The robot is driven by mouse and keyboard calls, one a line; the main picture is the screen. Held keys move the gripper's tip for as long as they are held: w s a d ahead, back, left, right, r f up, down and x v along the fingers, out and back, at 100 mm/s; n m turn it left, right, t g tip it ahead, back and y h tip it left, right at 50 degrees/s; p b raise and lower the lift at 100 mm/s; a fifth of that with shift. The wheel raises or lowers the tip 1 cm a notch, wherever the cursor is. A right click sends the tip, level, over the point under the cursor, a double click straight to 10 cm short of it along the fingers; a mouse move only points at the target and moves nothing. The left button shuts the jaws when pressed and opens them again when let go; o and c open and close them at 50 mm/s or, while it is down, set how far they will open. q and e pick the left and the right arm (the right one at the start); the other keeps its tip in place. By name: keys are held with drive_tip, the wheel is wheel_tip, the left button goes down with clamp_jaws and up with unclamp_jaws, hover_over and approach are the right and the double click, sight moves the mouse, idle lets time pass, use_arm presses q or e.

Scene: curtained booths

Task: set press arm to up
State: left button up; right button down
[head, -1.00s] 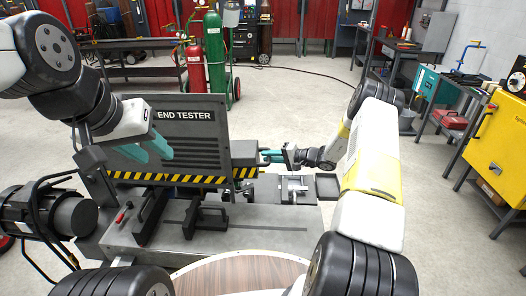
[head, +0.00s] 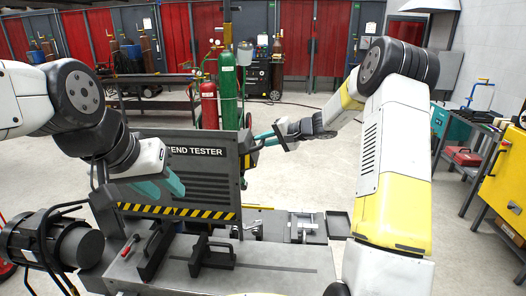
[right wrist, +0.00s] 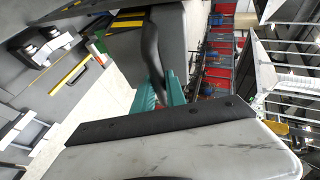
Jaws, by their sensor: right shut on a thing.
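The grey bend tester (head: 190,172) stands on a bench, with a yellow and black striped strip along its lower edge. The dark press arm (head: 245,148) is at the tester's right side and points upward. My right gripper (head: 263,140) is at this arm, level with the top part of the tester. In the right wrist view its teal fingers (right wrist: 160,92) are shut on the dark bar of the press arm (right wrist: 152,50). My left gripper (head: 161,187) is open and empty in front of the tester panel.
Black clamps (head: 211,255) and a red-tipped lever (head: 130,243) sit on the bench front. A dark motor (head: 55,243) is at left. Gas cylinders (head: 228,95) stand behind the tester. A yellow cabinet (head: 503,180) is at right. The floor between is clear.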

drive_tip(key=shift+a+r, duration=0.25)
drive_tip(key=c, duration=1.4)
unclamp_jaws()
drive_tip(key=shift+f, duration=0.1)
drive_tip(key=shift+o, duration=0.2)
drive_tip(key=shift+d+f, duration=0.1)
drive_tip(key=v, duration=0.7)
drive_tip(key=shift+s+d, duration=0.25)
